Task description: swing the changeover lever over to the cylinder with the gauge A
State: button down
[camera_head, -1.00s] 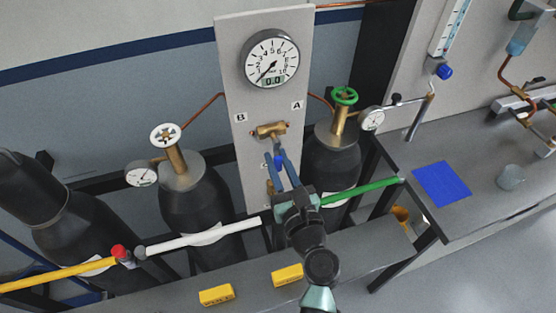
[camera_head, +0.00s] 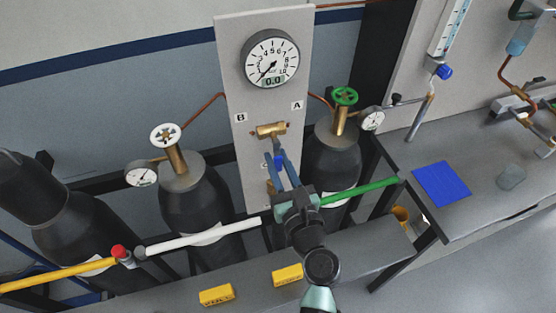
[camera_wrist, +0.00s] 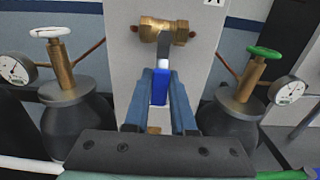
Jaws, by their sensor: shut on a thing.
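The changeover lever has a blue handle (camera_wrist: 160,84) on a grey arm that hangs from the brass valve (camera_head: 271,130) on the grey panel. It points about straight down. My gripper (camera_head: 279,160) has its blue fingers on either side of the handle and is shut on it; the fingers hide part of it. The label A (camera_head: 297,105) is on the panel's right side, above the right cylinder (camera_head: 331,161) with the green handwheel and side gauge (camera_head: 372,119). The label B (camera_head: 240,117) is on the left, towards the left cylinder (camera_head: 192,197) with the white handwheel.
A large dial gauge (camera_head: 270,59) showing 0.0 is on the panel above the valve. Pipes, white (camera_head: 205,235) and green (camera_head: 360,190), run in front of the cylinders. Yellow blocks (camera_head: 217,295) lie on the front ledge. A bench with a blue mat (camera_head: 441,184) is at right.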

jog(key=shift+d, duration=0.1)
dwell(0.4)
jog(key=shift+w+d+r+n+b, duration=0.3)
jog(key=shift+d+n+b, duration=0.45)
jog(key=shift+n, duration=1.1)
jog(key=shift+w+d+r+n+b, duration=0.1)
jog(key=shift+d+r+n+b, duration=0.35)
jog(key=shift+n+b, duration=1)
jog(key=shift+w+d+r+n+b, duration=0.25)
jog(key=shift+d+n+b, duration=0.35)
jog(key=shift+n, duration=1.6)
jog(key=shift+r, duration=0.1)
jog(key=c, duration=0.7)
grip_release()
jog(key=shift+c, duration=0.2)
